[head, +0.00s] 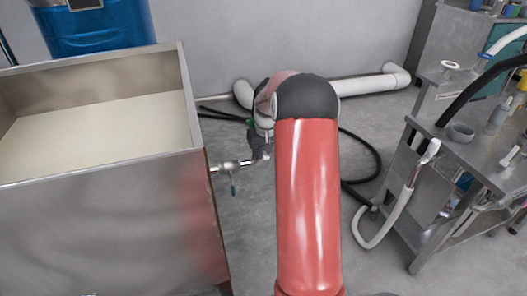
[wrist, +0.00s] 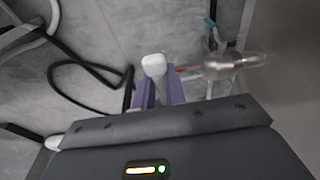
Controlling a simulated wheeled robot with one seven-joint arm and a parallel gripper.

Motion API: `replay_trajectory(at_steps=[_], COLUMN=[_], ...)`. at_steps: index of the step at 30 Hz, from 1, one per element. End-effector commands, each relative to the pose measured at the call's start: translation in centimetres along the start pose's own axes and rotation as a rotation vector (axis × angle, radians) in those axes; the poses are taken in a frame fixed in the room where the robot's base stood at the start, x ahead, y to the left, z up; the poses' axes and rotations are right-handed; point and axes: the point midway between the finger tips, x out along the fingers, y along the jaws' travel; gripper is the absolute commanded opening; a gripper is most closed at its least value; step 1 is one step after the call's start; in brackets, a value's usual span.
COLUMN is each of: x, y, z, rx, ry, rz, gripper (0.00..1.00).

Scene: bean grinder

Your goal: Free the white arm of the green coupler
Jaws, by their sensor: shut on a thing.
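In the wrist view my gripper (wrist: 157,92) has its two purple fingers shut on a white rounded piece (wrist: 153,66), which looks like the white arm. Its end sticks out beyond the fingertips; how it joins the coupler cannot be seen here. In the head view a small bit of green, likely the green coupler (head: 250,122), shows just left of my dark wrist joint. My red arm and wrist hide most of it. Beside the fingers, on the right in the wrist view, is a metal valve fitting (wrist: 222,66) on a pipe.
A metal bin (head: 95,225) with pale contents stands at left; the valve pipe (head: 228,167) with a green handle comes out of its side. Black hose (head: 372,160) loops on the floor. A metal cart (head: 440,165) with a white hose (head: 400,205) stands at right. White pipe (head: 365,85) runs along the wall.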

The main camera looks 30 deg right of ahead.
Motion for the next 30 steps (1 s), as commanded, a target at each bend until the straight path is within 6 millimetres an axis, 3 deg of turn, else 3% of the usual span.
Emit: replay_trajectory(at_steps=[9,10,15,24,30], x=[0.1,0.1,0.1,-0.2,-2.9], y=[0.0,0.0,0.0,0.0,0.0], z=[0.1,0.1,0.1,0.0,0.0], rx=[0.000,0.000,0.000,-0.001,-0.001], ry=[-0.004,-0.004,-0.003,-0.001,0.001], rz=[0.000,0.000,0.000,0.000,0.001], gripper=[0.00,0.14,0.35,0.35,0.35])
